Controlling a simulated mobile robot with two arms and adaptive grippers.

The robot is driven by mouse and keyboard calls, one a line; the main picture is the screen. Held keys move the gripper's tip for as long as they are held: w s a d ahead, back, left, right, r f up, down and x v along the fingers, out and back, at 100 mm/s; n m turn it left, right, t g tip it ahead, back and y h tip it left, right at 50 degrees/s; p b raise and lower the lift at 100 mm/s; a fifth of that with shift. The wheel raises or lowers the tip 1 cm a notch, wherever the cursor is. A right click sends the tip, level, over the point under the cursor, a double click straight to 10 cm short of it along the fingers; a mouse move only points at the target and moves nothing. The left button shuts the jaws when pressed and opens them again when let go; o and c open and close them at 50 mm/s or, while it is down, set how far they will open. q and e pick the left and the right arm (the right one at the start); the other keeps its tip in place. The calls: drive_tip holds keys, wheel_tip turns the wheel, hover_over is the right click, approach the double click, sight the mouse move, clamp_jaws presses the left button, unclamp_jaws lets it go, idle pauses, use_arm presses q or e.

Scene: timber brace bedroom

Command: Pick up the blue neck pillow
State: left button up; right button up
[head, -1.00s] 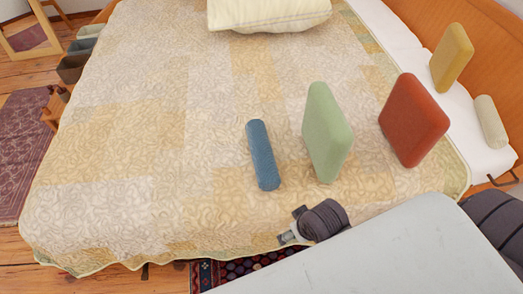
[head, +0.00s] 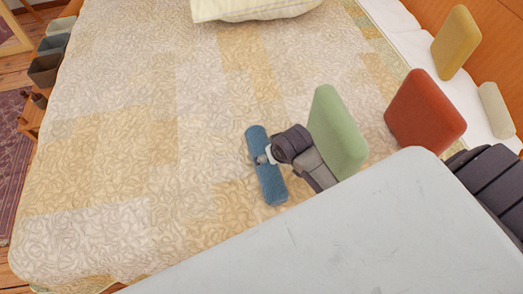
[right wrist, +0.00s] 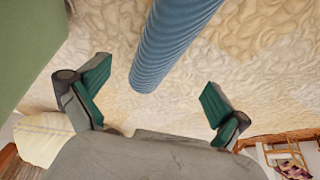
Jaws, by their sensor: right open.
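The blue neck pillow (head: 265,182), a ribbed roll, lies on the quilted bed. My right gripper (head: 262,158) is over its middle in the head view, its arm coming in from the right and hiding part of it. In the right wrist view the gripper (right wrist: 153,98) is open, with green-padded fingers spread apart. The blue neck pillow (right wrist: 165,48) shows there between and beyond the fingers, its near end around the gap; I cannot tell whether they touch. My left gripper is not in view.
A green cushion (head: 338,130) stands close to my right wrist. A red cushion (head: 425,110), a yellow cushion (head: 455,42) and a cream roll (head: 496,110) are further right. A pale pillow (head: 250,8) lies at the back. The quilt (head: 130,150) on the left is clear.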

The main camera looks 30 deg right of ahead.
drive_tip(key=x, duration=0.5)
drive_tip(key=shift+s, duration=0.25)
drive_tip(key=shift+b+x, duration=0.35)
drive_tip(key=shift+x, duration=1.8)
drive_tip(key=x, duration=0.2)
drive_tip(key=shift+a+f, duration=0.25)
drive_tip(key=shift+f, duration=0.05)
drive_tip(key=shift+w+f, duration=0.3)
drive_tip(key=shift+f, duration=0.1)
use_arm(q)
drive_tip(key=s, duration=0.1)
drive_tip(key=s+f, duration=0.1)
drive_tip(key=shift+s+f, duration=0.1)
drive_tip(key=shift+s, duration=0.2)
use_arm(e)
drive_tip(key=shift+c, duration=1)
drive_tip(key=c, duration=1.1)
